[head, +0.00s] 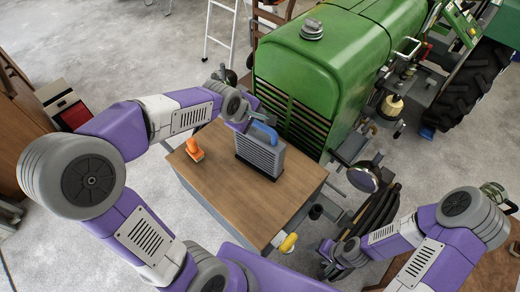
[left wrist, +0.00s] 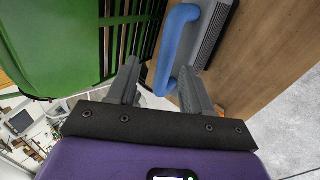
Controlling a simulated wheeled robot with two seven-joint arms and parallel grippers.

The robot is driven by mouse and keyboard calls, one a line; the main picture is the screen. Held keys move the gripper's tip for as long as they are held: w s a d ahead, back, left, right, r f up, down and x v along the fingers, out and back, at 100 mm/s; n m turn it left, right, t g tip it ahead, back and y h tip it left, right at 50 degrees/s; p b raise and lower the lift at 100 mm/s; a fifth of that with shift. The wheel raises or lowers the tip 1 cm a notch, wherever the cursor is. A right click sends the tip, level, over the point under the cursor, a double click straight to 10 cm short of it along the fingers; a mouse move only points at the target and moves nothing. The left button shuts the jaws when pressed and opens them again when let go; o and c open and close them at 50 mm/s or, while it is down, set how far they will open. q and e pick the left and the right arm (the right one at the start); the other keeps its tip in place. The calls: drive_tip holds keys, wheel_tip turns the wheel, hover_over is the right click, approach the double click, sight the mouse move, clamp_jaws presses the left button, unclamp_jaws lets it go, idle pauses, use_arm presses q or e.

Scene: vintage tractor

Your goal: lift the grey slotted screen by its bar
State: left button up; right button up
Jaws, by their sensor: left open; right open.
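The grey slotted screen (head: 261,154) stands upright on the wooden table (head: 225,185), with a blue bar (head: 264,131) along its top. In the left wrist view, the blue bar (left wrist: 172,50) reaches down toward the gap between the fingers, and part of the grey screen (left wrist: 213,35) shows behind it. My right gripper (head: 332,258) is open and empty, low beside the table's right side.
An orange object (head: 194,149) stands on the table left of the screen. A green tractor (head: 330,60) stands close behind the table. A yellow-handled item (head: 288,243) is at the table's front right edge. The table's front part is clear.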

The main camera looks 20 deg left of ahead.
sight(257, 124)
use_arm(q)
drive_tip(key=shift+f, duration=0.5)
drive_tip(key=x, duration=0.4)
drive_tip(key=shift+w+a+f, duration=0.15)
drive_tip(key=shift+a+f, duration=0.2)
drive_tip(key=shift+f, duration=0.05)
clamp_jaws()
drive_tip(key=shift+r, duration=0.1)
idle(0.5)
